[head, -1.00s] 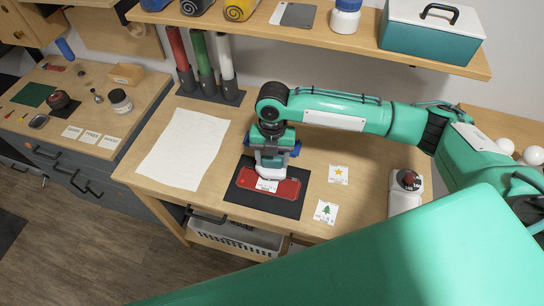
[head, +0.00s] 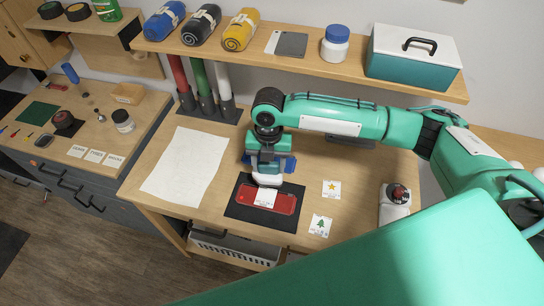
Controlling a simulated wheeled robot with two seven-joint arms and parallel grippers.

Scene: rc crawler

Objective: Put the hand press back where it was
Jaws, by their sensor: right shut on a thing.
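My right gripper (head: 267,166) points down over the workbench and is shut on a blue-and-white thing, seemingly the hand press (head: 267,181). The gripper hides most of it; blue parts show at the sides and a white foot below. The foot is at the back edge of a red plate (head: 283,201) with a white label, which lies on a black mat (head: 249,210). I cannot tell whether the foot touches the plate. My left gripper is not in view.
A white sheet (head: 186,165) lies left of the mat. A star card (head: 331,189), a tree card (head: 320,225) and a white device with a dark red knob (head: 395,207) are on the right. Red, green and white tubes stand behind. A shelf (head: 300,62) overhangs the back.

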